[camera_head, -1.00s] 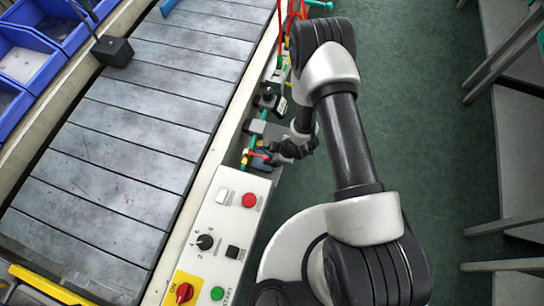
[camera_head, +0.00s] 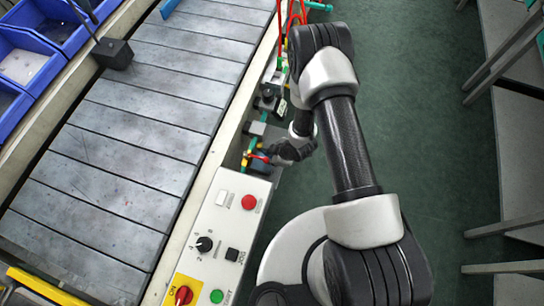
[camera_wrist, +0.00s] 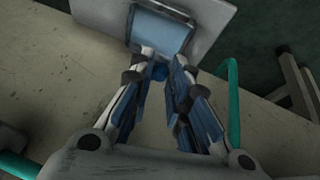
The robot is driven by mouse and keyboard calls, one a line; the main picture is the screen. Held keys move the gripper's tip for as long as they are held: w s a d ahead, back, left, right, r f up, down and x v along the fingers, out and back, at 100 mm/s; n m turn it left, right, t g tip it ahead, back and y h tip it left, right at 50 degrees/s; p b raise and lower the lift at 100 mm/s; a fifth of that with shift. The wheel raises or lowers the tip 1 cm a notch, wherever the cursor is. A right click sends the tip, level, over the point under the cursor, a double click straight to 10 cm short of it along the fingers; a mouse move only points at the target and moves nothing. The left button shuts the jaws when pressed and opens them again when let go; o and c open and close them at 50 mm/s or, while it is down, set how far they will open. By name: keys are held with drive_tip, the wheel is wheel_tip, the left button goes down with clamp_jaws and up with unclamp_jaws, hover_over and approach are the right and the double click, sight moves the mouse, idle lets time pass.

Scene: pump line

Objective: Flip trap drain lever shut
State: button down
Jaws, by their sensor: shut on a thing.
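My gripper (camera_head: 272,153) reaches in from the right to the pump line beside the conveyor, just above the control box. In the wrist view its two fingers (camera_wrist: 160,82) have closed in around a small dark blue piece (camera_wrist: 159,71), which appears to be the trap drain lever; the fingers hide most of it. A pale blue, box-like trap body (camera_wrist: 158,30) lies just beyond the fingertips. In the head view a red handle (camera_head: 257,157) shows at the left of my gripper, close to its fingertips. The exact lever angle cannot be told.
The control box (camera_head: 216,224) with its buttons and knobs stands just below my gripper. Black fittings (camera_head: 268,98) and tubing lie above it. A teal tube (camera_wrist: 233,105) runs right of my fingers. Open green floor (camera_head: 420,130) lies to the right.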

drive_tip(key=shift+s+a+m+t+h, duration=0.3)
drive_tip(key=shift+s+a+m, duration=0.2)
drive_tip(key=shift+m, duration=0.6)
drive_tip(key=c, duration=1.5)
unclamp_jaws()
drive_tip(key=shift+w, duration=0.1)
drive_tip(key=shift+r, duration=0.1)
drive_tip(key=v, duration=1.1)
drive_tip(key=shift+s+r, duration=0.25)
drive_tip(key=shift+r, duration=0.1)
